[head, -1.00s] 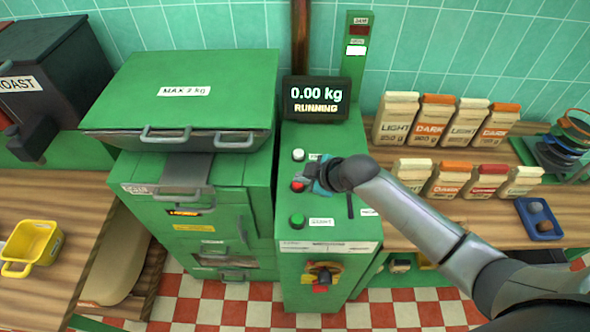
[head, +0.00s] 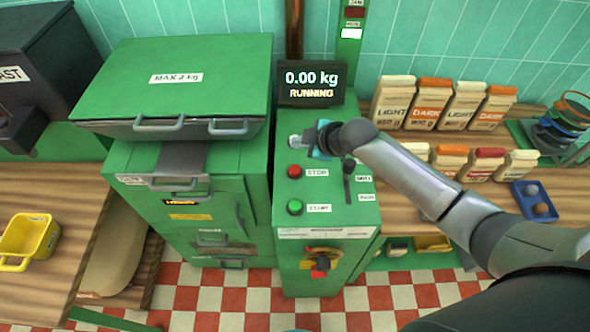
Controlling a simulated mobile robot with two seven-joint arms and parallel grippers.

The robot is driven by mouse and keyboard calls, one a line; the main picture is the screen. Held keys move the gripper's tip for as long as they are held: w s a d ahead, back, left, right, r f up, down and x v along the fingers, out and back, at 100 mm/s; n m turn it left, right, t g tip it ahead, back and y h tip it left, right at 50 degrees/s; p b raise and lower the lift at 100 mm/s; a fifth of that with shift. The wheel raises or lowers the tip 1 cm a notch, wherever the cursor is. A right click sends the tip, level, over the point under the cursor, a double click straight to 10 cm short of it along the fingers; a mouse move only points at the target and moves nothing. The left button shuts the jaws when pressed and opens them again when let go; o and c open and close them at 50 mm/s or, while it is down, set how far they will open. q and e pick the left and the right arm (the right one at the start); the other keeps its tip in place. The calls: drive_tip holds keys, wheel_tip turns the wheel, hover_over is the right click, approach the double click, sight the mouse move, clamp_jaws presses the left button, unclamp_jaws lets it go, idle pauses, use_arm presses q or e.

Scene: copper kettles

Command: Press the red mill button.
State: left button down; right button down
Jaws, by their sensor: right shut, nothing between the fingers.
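The red button (head: 294,171), labelled STOP, is on the sloped top of the green mill panel (head: 333,222), in plain view. A green button (head: 295,207), labelled START, is in front of it. My right gripper (head: 301,141) is shut and empty. It is behind the red button, apart from it in the picture, at the spot of the white button, which it largely hides. I cannot tell whether it touches the white button. The display (head: 313,83) reads 0.00 kg and RUNNING. My left gripper is not in view.
A slider (head: 348,180) stands right of the buttons. A big green machine (head: 178,85) marked MAX 2 kg is left of the panel. Several coffee bags (head: 431,101) and a blue tray (head: 534,200) are on the right.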

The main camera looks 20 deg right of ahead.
drive_tip(key=b, duration=0.5)
hover_over(299, 171)
wheel_tip(299, 171, down, 6)
drive_tip(key=shift+f, duration=0.1)
drive_tip(key=shift+f+b, duration=0.6)
drive_tip(key=shift+f, duration=0.1)
idle(1.1)
drive_tip(key=shift+f, duration=0.45)
drive_tip(key=shift+f+b, duration=0.55)
idle(0.5)
drive_tip(key=shift+r, duration=0.1)
drive_tip(key=shift+r+p, duration=0.9)
drive_tip(key=shift+p, duration=0.1)
